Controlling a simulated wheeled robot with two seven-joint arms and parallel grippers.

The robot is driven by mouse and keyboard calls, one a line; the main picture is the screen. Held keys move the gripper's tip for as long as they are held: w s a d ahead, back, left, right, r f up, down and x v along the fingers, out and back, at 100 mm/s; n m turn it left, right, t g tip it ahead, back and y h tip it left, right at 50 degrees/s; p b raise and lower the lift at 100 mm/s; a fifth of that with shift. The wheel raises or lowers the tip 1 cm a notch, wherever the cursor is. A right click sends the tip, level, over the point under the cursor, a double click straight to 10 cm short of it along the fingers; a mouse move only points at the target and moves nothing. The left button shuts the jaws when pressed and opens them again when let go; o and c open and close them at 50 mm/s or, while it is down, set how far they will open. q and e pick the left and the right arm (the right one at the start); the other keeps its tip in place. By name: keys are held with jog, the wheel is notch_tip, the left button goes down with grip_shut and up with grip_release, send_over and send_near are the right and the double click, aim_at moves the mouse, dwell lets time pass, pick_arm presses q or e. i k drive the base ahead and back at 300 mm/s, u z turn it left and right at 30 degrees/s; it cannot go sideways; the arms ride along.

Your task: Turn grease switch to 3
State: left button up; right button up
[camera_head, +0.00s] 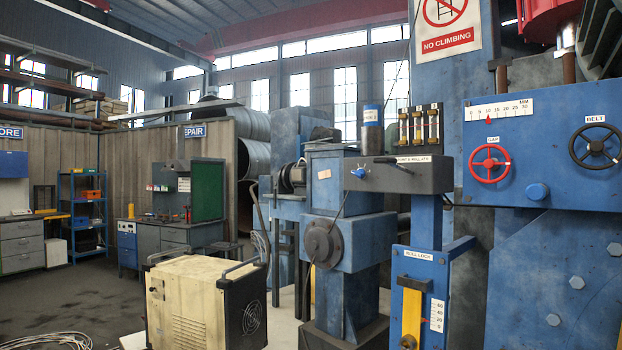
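No label reading "grease" is legible, so I cannot tell for sure which control is the grease switch. A small blue-handled switch (359,172) sits on the front left of a dark grey box (408,180) right of the middle. Its setting and any numbers around it are too small to read. Three brass-framed sight glasses (419,126) and a blue-topped cylinder (372,130) stand on top of this box. Neither of my grippers is in view.
Below the box is a yellow slide (412,312) marked roll lock. A cream machine (205,300) stands on the floor; open floor lies left.

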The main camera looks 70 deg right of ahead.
aim_at(360, 174)
jog(key=z, duration=0.85)
jog(key=i, duration=1)
jog(key=z, duration=1.1)
